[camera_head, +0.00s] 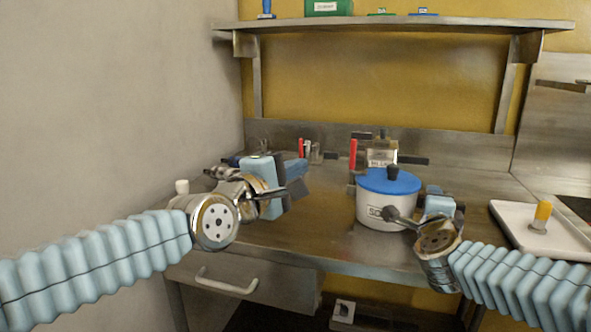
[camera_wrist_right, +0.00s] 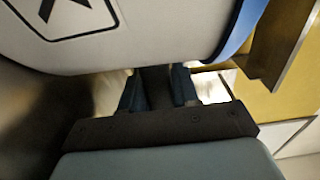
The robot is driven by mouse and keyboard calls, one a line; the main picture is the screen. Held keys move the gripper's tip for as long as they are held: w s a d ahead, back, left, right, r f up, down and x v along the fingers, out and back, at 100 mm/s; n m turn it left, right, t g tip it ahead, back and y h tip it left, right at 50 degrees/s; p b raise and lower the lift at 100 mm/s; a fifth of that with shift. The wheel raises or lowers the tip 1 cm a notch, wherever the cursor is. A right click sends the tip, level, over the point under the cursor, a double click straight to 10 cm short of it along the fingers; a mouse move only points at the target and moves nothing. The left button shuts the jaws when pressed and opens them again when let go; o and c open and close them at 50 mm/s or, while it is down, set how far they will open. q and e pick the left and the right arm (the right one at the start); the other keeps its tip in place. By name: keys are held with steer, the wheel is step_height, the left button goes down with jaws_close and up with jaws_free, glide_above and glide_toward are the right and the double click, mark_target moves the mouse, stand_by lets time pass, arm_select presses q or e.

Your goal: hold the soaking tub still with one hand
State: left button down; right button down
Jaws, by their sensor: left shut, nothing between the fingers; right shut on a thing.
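The soaking tub (camera_head: 375,207) is a white round pot with a blue lid (camera_head: 388,181) and dark knob, upright on the steel counter. Its label is partly covered by my right arm. In the right wrist view, the tub's white wall (camera_wrist_right: 150,35) fills the top. My right gripper (camera_wrist_right: 155,82) is shut on a dark piece at the tub's side, which looks like its handle. In the head view its fingertips are hidden. My left gripper (camera_head: 297,190) is shut and empty, left of the tub and apart from it.
A white tray (camera_head: 511,225) with a yellow-topped item (camera_head: 542,214) lies at right. A labelled metal container (camera_head: 382,153) and a red item (camera_head: 353,152) stand behind the tub. A shelf (camera_head: 400,24) runs above. Counter between my left gripper and the tub is clear.

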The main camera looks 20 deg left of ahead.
steer(key=c, duration=0.8)
jaws_free()
steer(key=shift+o, duration=0.2)
